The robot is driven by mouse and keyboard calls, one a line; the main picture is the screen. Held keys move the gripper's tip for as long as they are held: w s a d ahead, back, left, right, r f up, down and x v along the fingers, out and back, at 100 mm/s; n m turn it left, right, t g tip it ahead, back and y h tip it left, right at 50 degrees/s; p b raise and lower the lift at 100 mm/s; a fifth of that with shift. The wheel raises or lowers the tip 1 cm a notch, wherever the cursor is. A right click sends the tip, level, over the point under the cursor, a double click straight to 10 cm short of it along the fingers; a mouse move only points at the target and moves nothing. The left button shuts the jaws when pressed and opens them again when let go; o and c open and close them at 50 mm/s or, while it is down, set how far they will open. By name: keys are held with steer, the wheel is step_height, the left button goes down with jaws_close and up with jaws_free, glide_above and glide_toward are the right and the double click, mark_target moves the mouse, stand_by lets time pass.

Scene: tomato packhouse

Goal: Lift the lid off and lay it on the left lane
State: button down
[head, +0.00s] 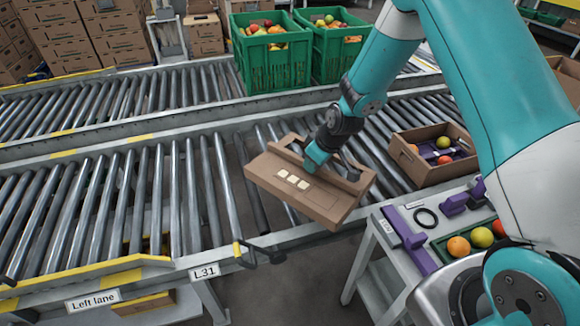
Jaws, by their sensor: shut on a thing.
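The brown cardboard lid (322,206) has small pale labels on its top and a raised flap along its far side. My gripper (312,170) is shut on the lid at this flap, and the fingertips are partly hidden. The lid looks raised above the rollers near the middle of the picture, at an angle. An open cardboard box (431,176) with fruit in it stands to the right on the conveyor. The left lane (95,215) is a bare roller conveyor at the left, with a "Left lane" sign (93,300) on its front edge.
Two green crates (268,70) of fruit stand at the back. A side table (385,238) at the right holds purple tools and a green tray of fruit. A yellow-tipped black bracket (240,252) sits at the lane's front edge. The left lane's rollers are clear.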

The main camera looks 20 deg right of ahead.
mark_target(291, 166)
steer(key=w+a+n+g+b, duration=0.1)
steer(key=n, duration=0.1)
steer(key=w+a+f+n+y+b, duration=0.1)
steer(key=n, duration=0.2)
steer(key=w+a+f+n+g+b, duration=0.1)
steer(key=n, duration=0.2)
steer(key=shift+w+a+f+g+y+b, duration=0.2)
steer(key=shift+a+g+y+b, duration=0.1)
steer(key=shift+a+y+b, duration=0.1)
steer(key=n, duration=0.1)
steer(key=n+g, duration=0.1)
steer(key=n, duration=0.1)
steer(key=shift+w+a+r+b, duration=0.15)
steer(key=shift+a+b, duration=0.2)
steer(key=shift+a, duration=0.05)
steer(key=shift+f+b, duration=2.45)
steer(key=shift+f, duration=1.25)
steer(key=c, duration=0.9)
jaws_free()
steer(key=shift+c, duration=0.2)
steer(key=c, duration=0.3)
steer(key=shift+r, duration=0.1)
